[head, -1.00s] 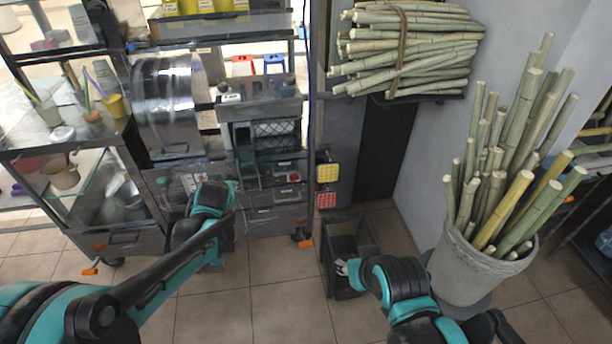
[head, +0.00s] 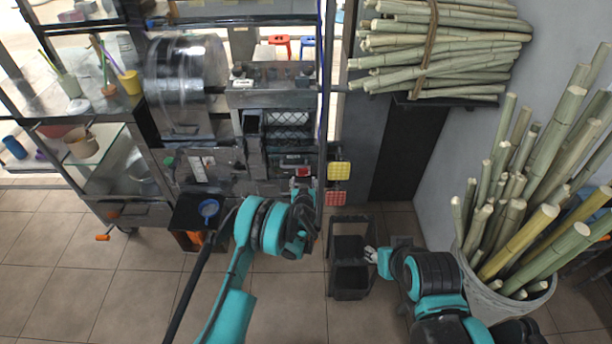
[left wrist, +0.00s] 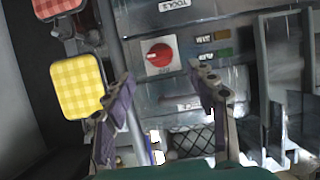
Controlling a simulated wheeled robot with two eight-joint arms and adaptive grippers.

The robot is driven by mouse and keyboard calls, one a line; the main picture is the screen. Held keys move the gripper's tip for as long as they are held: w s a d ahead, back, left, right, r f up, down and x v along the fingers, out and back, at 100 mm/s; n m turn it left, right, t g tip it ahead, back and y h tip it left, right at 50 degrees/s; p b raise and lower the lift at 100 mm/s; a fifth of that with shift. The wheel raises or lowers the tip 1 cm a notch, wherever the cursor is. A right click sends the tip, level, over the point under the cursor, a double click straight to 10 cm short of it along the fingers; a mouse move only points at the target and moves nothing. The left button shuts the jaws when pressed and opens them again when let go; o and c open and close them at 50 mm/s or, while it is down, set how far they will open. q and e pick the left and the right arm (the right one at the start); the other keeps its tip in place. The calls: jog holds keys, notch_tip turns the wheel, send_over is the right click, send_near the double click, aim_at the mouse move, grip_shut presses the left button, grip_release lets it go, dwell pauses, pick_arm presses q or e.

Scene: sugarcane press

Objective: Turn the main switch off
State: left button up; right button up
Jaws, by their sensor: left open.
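The main switch shows in the left wrist view as a red round knob (left wrist: 158,54) on a white square plate. In the head view it is a small red spot (head: 303,172) on the lower front of the press. My left gripper (left wrist: 165,92) is open and empty. In the wrist view the knob appears above and between its two fingers, apart from them. In the head view the left gripper (head: 306,207) is just below the switch, its fingers partly hidden. My right gripper (head: 371,257) is low by a black crate; its jaw state is unclear.
Yellow (head: 339,171) and red (head: 336,198) checkered pads hang right of the switch. A black crate (head: 350,285) stands on the floor. A bucket of canes (head: 520,308) stands at right. A dark tray (head: 185,218) juts out at left.

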aim_at(303, 174)
pick_arm(q)
jog(key=b+x, duration=0.1)
jog(key=x, duration=0.4)
jog(key=shift+w+f+b, duration=0.15)
jog(key=shift+f+b, duration=0.05)
jog(key=shift+b, duration=0.2)
jog(key=shift+w, duration=0.45)
jog(key=c, duration=1.2)
